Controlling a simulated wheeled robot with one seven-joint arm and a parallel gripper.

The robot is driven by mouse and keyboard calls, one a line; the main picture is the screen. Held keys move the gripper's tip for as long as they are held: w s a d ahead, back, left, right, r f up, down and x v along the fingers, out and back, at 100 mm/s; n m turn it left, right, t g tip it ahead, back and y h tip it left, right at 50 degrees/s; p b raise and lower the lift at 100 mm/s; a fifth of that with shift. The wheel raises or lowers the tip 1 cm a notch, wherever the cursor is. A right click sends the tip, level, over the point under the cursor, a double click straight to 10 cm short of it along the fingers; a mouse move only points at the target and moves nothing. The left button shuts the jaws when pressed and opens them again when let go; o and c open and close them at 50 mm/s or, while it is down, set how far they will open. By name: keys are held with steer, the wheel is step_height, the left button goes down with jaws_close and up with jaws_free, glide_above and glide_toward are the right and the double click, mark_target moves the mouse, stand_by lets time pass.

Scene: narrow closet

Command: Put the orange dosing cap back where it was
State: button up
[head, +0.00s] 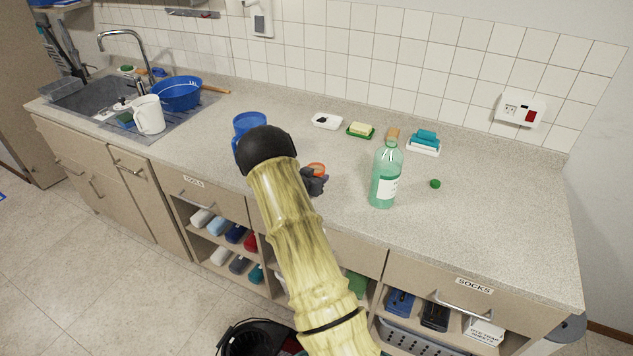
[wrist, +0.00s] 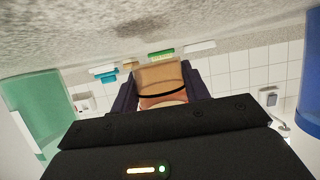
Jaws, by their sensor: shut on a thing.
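The orange dosing cap (head: 316,169) is held by my gripper (head: 314,183) over the middle of the counter. In the wrist view the cap (wrist: 161,78) looks translucent, pale orange and cup-like, with a dark line across it. The two dark fingers of my gripper (wrist: 159,70) are shut on its sides. A clear green bottle (head: 384,178) with a white label stands upright to the right of my gripper. It also shows at the left of the wrist view (wrist: 32,105). I cannot tell whether the cap touches the counter.
A blue container (head: 249,124) stands behind my arm. A white dish (head: 327,121), a yellow block on a green dish (head: 361,130) and a teal sponge on a white holder (head: 424,142) line the back. A small green object (head: 435,184) lies right of the bottle. The right counter is clear.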

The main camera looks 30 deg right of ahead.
step_height(320, 180, down, 2)
steer(key=shift+w+f, duration=0.1)
steer(key=shift+f, duration=0.05)
steer(key=shift+f, duration=0.15)
steer(key=o, duration=1)
steer(key=shift+r, duration=0.25)
steer(key=b+v, duration=0.1)
steer(key=v, duration=1.1)
steer(key=shift+f+b, duration=0.15)
steer(key=shift+b, duration=0.2)
